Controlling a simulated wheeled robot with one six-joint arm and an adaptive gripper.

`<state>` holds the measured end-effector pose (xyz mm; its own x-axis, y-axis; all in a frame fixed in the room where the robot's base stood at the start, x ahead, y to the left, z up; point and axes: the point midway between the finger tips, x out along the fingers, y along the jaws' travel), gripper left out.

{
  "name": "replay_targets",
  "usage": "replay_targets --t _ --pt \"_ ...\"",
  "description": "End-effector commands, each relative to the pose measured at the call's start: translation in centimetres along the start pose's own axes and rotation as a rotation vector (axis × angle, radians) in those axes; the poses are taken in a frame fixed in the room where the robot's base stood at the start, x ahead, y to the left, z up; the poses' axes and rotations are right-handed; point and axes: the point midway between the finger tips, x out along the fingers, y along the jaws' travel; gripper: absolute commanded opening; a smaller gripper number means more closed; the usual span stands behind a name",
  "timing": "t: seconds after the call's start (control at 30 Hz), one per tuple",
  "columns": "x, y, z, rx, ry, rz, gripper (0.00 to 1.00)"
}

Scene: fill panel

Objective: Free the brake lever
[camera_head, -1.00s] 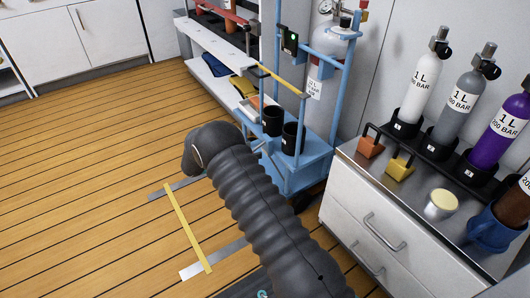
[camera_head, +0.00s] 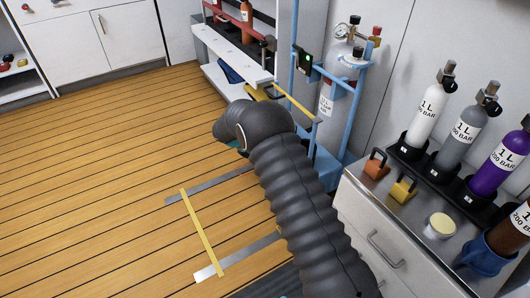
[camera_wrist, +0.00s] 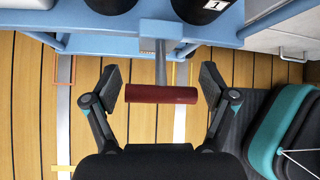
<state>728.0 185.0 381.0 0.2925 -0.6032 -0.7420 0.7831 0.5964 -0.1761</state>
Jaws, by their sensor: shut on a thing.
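The brake lever (camera_wrist: 160,94) is a red crossbar on a grey stem, low at the near edge of the blue trolley (camera_wrist: 60,24) in the wrist view. My gripper (camera_wrist: 160,88) has one finger at each end of the red bar and is shut on it lengthwise. The bar lies level across the view. In the head view the blue trolley (camera_head: 326,165) carries a grey gas cylinder; my arm hides its lower front, the lever and my gripper.
A steel-topped cabinet (camera_head: 357,205) with several small cylinders stands right of the trolley. A white shelf unit (camera_head: 232,52) stands behind. Yellow tape (camera_head: 203,235) and grey strips mark the floor. The wooden floor (camera_head: 100,170) at left is clear.

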Motion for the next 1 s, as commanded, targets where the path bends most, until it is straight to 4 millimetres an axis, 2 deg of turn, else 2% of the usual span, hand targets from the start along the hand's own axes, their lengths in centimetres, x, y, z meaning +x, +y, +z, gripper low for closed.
replay_targets --t 0.63,0.67,0.7,1.0 --pt "-0.12 -0.12 -0.24 -0.007 0.051 0.004 0.21" --pt "-0.09 -0.13 -0.21 -0.006 0.051 0.003 0.91" --pt "-0.08 -0.13 -0.19 -0.006 0.050 0.003 1.00" --pt "-0.16 -0.06 -0.07 -0.007 0.048 0.005 1.00"
